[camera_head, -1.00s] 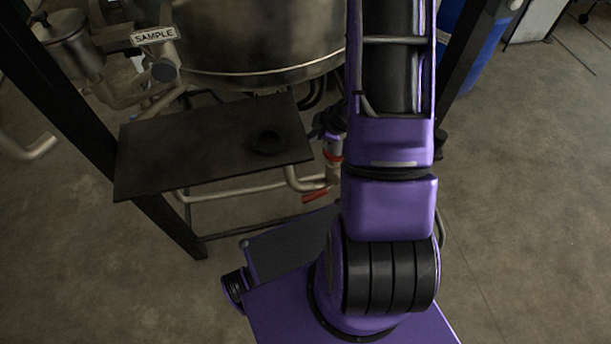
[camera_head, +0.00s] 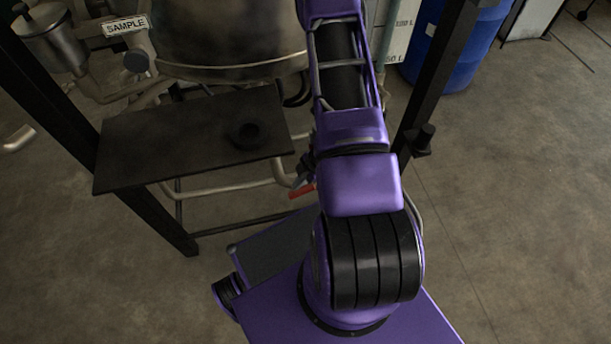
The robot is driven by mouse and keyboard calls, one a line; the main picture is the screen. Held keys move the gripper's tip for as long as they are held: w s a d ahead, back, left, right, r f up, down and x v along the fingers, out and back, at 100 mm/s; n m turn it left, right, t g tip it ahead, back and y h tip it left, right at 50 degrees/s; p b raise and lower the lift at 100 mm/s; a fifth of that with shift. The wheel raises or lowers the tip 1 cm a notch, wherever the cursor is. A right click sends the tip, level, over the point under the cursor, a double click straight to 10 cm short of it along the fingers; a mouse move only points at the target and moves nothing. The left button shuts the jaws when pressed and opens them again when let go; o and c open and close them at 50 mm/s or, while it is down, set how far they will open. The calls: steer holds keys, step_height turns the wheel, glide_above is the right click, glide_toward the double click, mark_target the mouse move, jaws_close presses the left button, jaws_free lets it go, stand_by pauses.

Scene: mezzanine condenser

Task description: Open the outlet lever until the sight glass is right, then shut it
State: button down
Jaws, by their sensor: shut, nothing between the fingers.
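A red lever handle (camera_head: 302,190) shows low on the pipework under the steel vessel, just left of my arm. It points left and slightly down. My arm hides the right end of its valve, so how far it is open cannot be told. No sight glass can be made out. My arm rises across the middle and leaves the picture at the top. My gripper is not seen in this view.
A dark shelf (camera_head: 165,150) with a small black ring (camera_head: 248,135) is left of the lever. The steel vessel (camera_head: 225,35) with a SAMPLE tag (camera_head: 125,26) is above. Dark frame posts flank it; a blue drum (camera_head: 455,45) stands behind right.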

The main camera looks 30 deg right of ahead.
mark_target(298, 191)
steer(key=shift+w+d+f, duration=0.1)
steer(key=shift+d+f, duration=0.2)
steer(key=shift+f, duration=0.3)
steer(key=shift+w+d+f, duration=0.1)
steer(key=shift+d+f, duration=0.15)
steer(key=shift+f, duration=0.3)
steer(key=shift+d+f, duration=0.3)
steer(key=shift+f, duration=0.3)
